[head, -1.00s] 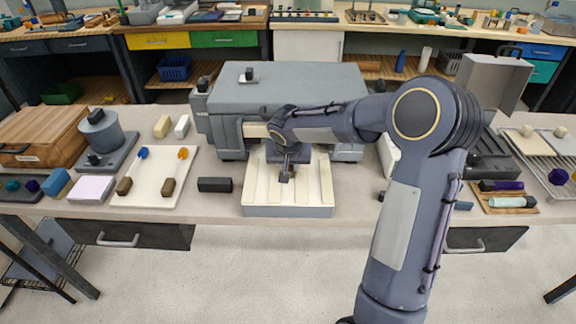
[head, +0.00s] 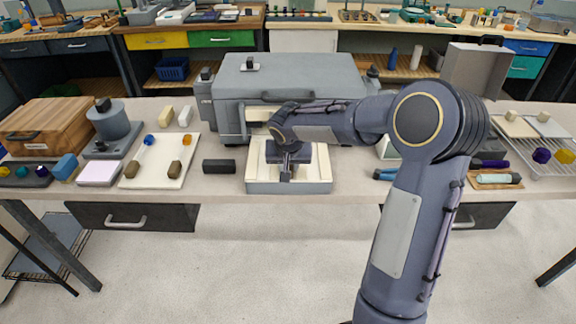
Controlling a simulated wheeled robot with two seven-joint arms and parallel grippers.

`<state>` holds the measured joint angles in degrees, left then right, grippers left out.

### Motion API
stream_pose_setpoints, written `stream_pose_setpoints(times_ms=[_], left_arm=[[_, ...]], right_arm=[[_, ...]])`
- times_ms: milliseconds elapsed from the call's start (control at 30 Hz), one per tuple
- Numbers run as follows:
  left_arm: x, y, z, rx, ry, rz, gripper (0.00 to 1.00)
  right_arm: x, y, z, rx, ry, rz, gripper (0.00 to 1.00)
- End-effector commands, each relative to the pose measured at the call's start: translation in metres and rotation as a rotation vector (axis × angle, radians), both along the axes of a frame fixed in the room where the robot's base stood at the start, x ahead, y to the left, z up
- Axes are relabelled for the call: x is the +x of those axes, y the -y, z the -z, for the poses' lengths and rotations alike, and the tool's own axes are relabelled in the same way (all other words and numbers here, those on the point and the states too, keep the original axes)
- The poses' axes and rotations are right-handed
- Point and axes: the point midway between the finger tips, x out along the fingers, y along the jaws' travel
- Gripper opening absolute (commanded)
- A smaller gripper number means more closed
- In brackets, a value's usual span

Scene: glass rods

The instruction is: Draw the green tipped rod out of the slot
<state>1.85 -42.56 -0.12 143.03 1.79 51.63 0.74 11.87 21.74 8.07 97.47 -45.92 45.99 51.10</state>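I cannot make out a green tipped rod in the head view; my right arm and gripper cover part of the place where one could be. A large grey machine (head: 290,85) stands mid-bench, with an opening low in its front partly behind my arm. A pale tray with a grey front (head: 290,188) and cream strips lies before it. My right gripper (head: 287,175) points down over the middle of this tray. Its fingers are small and dark, so I cannot tell whether they are open or hold anything. My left gripper is not in view.
At right are a tool on a wooden board (head: 497,179) and a wire rack (head: 545,150).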

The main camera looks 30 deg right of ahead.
Motion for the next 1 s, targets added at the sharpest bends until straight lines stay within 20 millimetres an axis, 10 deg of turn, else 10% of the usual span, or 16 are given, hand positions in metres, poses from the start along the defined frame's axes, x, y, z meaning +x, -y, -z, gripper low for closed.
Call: stream_pose_setpoints(times_ms=[167, 200, 367, 700, 1000], left_arm=[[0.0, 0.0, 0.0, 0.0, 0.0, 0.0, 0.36], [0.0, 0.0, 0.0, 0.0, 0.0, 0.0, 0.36], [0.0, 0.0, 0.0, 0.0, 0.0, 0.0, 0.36], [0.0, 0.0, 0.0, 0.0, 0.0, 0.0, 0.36], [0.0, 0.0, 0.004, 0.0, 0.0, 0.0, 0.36]], right_arm=[[0.0, 0.0, -0.001, -0.001, 0.001, 0.0, 0.01], [0.0, 0.0, -0.001, -0.001, 0.001, 0.0, 0.29], [0.0, 0.0, 0.0, -0.001, 0.001, 0.0, 0.5], [-0.001, -0.001, -0.005, -0.001, 0.003, 0.0, 0.5], [-0.016, -0.01, -0.048, 0.0, 0.006, -0.001, 0.5]])
